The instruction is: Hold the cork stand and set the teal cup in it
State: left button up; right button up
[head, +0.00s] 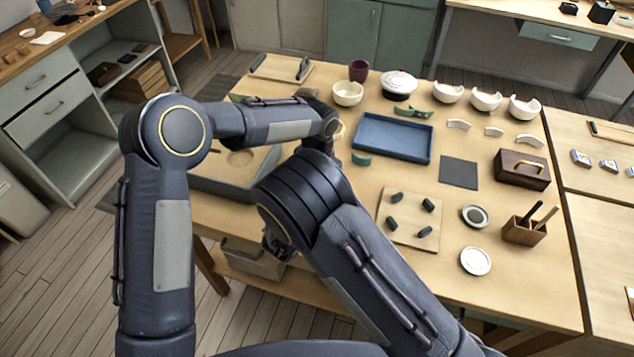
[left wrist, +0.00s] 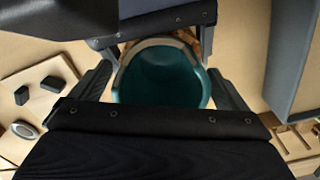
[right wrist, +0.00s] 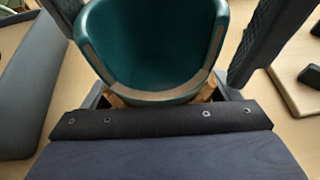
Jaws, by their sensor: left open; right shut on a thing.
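The teal cup (right wrist: 150,45) shows from above in the right wrist view, with a pale, uneven rim. It also fills the middle of the left wrist view (left wrist: 160,88). Brown cork of the stand (right wrist: 207,91) peeks out just below the cup on both sides; the cup hides most of it. My right gripper (right wrist: 165,96) is shut on the cork stand. My left gripper (left wrist: 160,68) is open, with a finger on each side of the cup. I cannot tell whether the cup is fully seated. In the head view my arms hide the cup, stand and both grippers.
A blue tray (head: 432,150), a teal piece (head: 361,159) and a board with dark pegs (head: 413,232) lie right of my arms. A grey-walled box (head: 232,196) stands at the table's left. White bowls (head: 447,92) line the back. A dark mat (head: 459,172) lies bare.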

pick_arm(q)
jog(key=shift+s+f, duration=0.15)
jog(key=shift+f, duration=0.1)
pick_arm(e)
jog(key=shift+a+r, duration=0.1)
pick_arm(q)
jog(key=shift+a+r, duration=0.1)
jog(key=shift+r, duration=0.55)
pick_arm(e)
jog(key=shift+w, duration=0.1)
pick_arm(q)
jog(key=shift+w+r, duration=0.2)
jog(key=shift+r, duration=2.3)
pick_arm(e)
jog(key=o, duration=0.9)
